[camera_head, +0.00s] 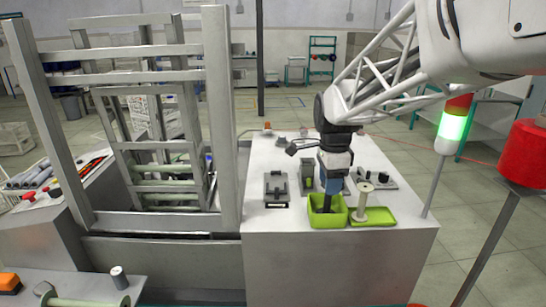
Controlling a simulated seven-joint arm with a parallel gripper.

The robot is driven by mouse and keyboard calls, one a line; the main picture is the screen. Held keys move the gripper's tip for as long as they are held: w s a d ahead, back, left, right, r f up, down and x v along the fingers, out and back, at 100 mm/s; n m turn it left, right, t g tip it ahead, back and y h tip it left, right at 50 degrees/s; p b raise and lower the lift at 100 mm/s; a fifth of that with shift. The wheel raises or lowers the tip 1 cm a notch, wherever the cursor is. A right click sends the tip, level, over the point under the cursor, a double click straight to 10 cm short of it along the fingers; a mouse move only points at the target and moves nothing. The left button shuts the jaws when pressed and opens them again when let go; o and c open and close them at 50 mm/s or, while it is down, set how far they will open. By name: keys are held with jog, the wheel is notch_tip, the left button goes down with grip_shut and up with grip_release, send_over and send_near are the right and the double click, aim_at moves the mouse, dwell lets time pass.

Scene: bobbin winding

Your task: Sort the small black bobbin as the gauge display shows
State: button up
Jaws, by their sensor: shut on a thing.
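My gripper (328,205) points straight down into a lime-green open bin (326,222) at the front of the white bench. It is shut on a small dark thing, which I take to be the small black bobbin; fingers and bin wall mostly hide it. I cannot tell whether it touches the bin floor. A dark grey device (277,190) stands left of the bin, and a grey-green upright unit (307,176) stands behind it. I cannot make out the gauge display or a reading.
A shallow lime-green tray (385,215) beside the bin holds a cream spool (364,200). A knob unit (382,180) stands behind it. A signal lamp glowing green (450,133) and a red cylinder on a post (524,153) stand right. A metal frame (222,110) rises left.

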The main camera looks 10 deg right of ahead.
jog(key=o, duration=0.8)
jog(key=shift+o, duration=0.2)
jog(key=shift+r, duration=0.15)
jog(key=shift+r, duration=3.35)
jog(key=s+a+f+n+t, duration=0.1)
jog(key=s+f+n, duration=0.3)
jog(key=s+n, duration=0.5)
jog(key=s+a+f+n+t, duration=0.1)
jog(key=s+f+n, duration=0.4)
jog(key=s, duration=1.2)
jog(key=n, duration=0.3)
jog(key=shift+s+n+t, duration=0.25)
jog(key=shift+n+t, duration=0.05)
jog(key=shift+n, duration=0.1)
